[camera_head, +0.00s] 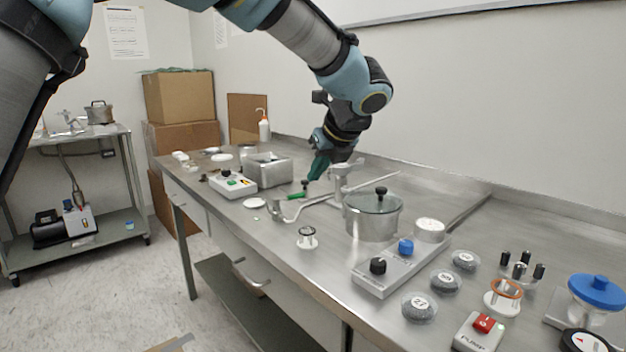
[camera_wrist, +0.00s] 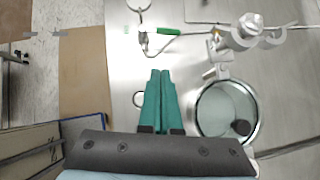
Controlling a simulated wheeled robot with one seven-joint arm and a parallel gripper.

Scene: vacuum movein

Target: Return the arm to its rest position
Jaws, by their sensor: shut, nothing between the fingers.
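My arm (camera_head: 318,45) reaches in from the upper left over the steel bench. My gripper (camera_head: 318,168) hangs above the middle of the bench, pointing down, near a green-handled valve (camera_head: 297,196). In the wrist view my gripper (camera_wrist: 160,72) shows two green fingers lying together, with nothing between them. In that view the green valve handle (camera_wrist: 168,31) lies just beyond the fingertips. The lidded steel pot (camera_head: 373,214) stands to the right of my gripper; its glass lid also shows in the wrist view (camera_wrist: 222,108).
The steel bench (camera_head: 228,212) runs along the wall. A control box (camera_head: 233,186) and a steel basin (camera_head: 268,170) stand left of my gripper. A valve block with knobs (camera_head: 400,265), small dishes and a red-switch box (camera_head: 480,332) fill the right end. A cart (camera_head: 80,135) stands far left.

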